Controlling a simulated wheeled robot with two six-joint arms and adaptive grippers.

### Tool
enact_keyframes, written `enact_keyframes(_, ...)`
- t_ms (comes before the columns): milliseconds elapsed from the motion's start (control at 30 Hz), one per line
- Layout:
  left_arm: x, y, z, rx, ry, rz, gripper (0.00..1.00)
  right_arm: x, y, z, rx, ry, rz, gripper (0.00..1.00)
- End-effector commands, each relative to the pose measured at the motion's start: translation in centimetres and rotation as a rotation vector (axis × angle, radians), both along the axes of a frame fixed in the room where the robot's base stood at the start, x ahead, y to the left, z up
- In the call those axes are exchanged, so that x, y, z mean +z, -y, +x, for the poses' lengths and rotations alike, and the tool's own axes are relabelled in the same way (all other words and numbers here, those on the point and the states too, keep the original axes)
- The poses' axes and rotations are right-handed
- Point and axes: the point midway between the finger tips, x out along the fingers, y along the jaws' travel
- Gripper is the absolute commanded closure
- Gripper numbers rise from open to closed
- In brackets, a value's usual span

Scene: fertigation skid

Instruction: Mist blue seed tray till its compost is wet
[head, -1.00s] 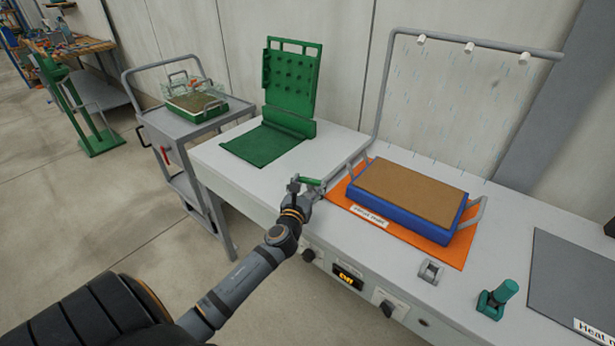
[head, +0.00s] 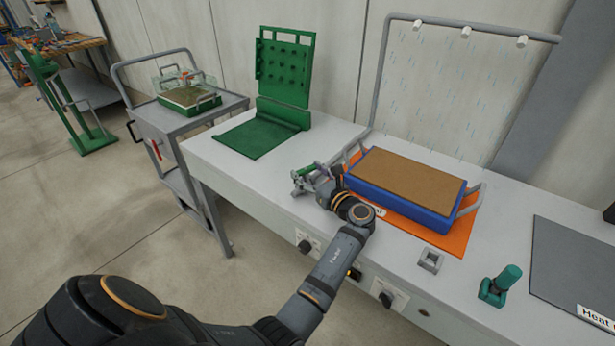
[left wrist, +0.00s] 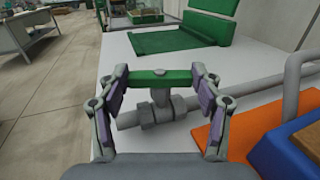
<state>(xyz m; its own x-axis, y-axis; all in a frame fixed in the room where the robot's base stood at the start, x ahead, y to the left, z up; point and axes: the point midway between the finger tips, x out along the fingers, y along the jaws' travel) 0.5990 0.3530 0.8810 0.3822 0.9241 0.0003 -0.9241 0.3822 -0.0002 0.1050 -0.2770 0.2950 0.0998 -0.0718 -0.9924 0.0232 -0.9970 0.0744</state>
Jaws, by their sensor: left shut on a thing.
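The blue seed tray (head: 400,200) stands on the orange heat mat, filled with an even light-brown compost (head: 408,176). Above and behind it, a grey pipe frame (head: 381,70) carries three white nozzles (head: 466,32), with thin bluish drops below them. A valve with a green handle (left wrist: 160,77) sits on the grey pipe left of the tray. My left gripper (head: 306,174) is shut on this handle, with a finger at each end in the left wrist view. The blue tray's corner shows there at right (left wrist: 278,157). My right gripper is not in view.
The orange mat (head: 445,238) lies under the tray. A green upright panel and mat (head: 262,138) stand to the left on the bench. A green-topped object (head: 498,287), a small grey switch (head: 431,260) and a grey mat (head: 575,265) are at right. A trolley (head: 190,125) holds another tray.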

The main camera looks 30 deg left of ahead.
Motion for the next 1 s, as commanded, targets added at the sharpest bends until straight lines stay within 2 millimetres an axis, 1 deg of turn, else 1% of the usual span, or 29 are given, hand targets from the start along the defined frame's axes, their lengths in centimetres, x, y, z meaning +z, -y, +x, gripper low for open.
enact_keyframes(33,-0.04,0.04,0.18,0.025,0.002,0.000,0.66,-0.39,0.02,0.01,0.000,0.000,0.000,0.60)
enact_keyframes(300,0.01,0.03,0.27,0.127,0.002,0.001,0.66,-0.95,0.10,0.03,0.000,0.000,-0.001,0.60)
enact_keyframes(867,0.06,-0.01,0.27,0.157,0.000,0.001,0.66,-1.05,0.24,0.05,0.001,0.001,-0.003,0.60)
enact_keyframes(900,0.06,-0.01,0.27,0.157,0.000,0.001,0.33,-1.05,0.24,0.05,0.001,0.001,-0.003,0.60)
enact_keyframes(1000,0.04,0.00,0.27,0.157,0.000,0.001,0.19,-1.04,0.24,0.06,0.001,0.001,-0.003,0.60)
